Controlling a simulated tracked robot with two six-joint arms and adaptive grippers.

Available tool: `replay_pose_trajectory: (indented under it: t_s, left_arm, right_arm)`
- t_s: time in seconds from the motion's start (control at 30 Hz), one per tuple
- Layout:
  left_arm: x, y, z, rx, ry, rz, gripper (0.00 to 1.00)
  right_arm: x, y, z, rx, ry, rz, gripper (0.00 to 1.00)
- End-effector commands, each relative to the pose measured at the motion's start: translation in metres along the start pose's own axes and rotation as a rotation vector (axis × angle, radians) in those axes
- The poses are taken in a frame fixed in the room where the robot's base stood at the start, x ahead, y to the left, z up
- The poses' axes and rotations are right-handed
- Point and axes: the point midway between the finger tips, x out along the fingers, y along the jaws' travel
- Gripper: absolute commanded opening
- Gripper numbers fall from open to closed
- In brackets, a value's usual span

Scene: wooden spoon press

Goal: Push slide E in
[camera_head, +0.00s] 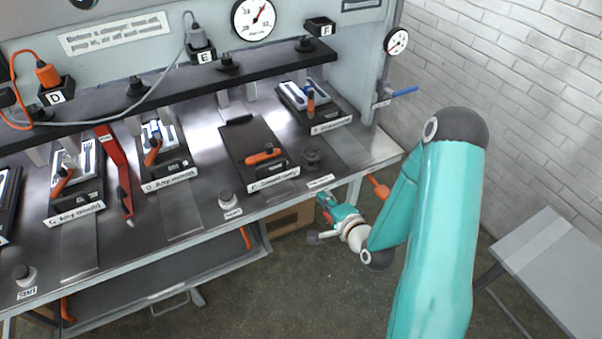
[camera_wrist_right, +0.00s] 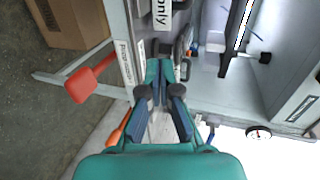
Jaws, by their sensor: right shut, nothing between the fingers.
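The slide nearest my right gripper is a dark plate (camera_head: 240,138) with an orange handle (camera_head: 264,155) and a white front label (camera_head: 273,179). Its label letter is too small to read surely, so I cannot confirm it is slide E. My right gripper (camera_head: 325,204) is shut and empty in front of the bench edge, low and right of that slide. It also shows in the right wrist view (camera_wrist_right: 160,72). My left gripper is out of view.
A black knob (camera_head: 311,158) stands right of the slide. An orange lever (camera_head: 378,187) sticks out at the bench's right corner. Other slides (camera_head: 315,106) and a red lever (camera_head: 116,172) sit along the bench. A grey side table (camera_head: 560,250) stands at right.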

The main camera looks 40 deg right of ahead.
Motion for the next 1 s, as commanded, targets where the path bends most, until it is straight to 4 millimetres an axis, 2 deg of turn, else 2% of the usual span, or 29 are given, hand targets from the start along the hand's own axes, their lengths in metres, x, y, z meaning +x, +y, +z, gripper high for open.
replay_pose_trajectory:
  t_s: [0.03, 0.2, 0.57, 0.63, 0.87, 1.0]
  left_arm:
    - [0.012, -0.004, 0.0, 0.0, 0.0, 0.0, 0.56]
    - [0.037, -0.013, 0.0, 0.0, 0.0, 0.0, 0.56]
    - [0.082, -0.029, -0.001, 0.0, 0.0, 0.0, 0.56]
    - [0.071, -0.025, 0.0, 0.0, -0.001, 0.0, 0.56]
    - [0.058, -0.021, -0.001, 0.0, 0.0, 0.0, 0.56]
    - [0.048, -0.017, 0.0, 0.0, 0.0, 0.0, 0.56]
  right_arm:
    - [0.005, 0.005, 0.0, -0.004, 0.0, -0.005, 0.0]
    - [0.015, 0.006, 0.001, -0.005, -0.001, -0.005, 0.0]
    - [0.045, 0.005, 0.002, -0.003, 0.0, -0.005, 0.0]
    - [0.055, -0.003, 0.002, 0.0, 0.0, 0.0, 0.0]
    - [0.097, -0.002, 0.002, 0.0, -0.001, 0.001, 0.0]
    - [0.116, -0.01, 0.003, 0.0, -0.001, 0.0, 0.0]
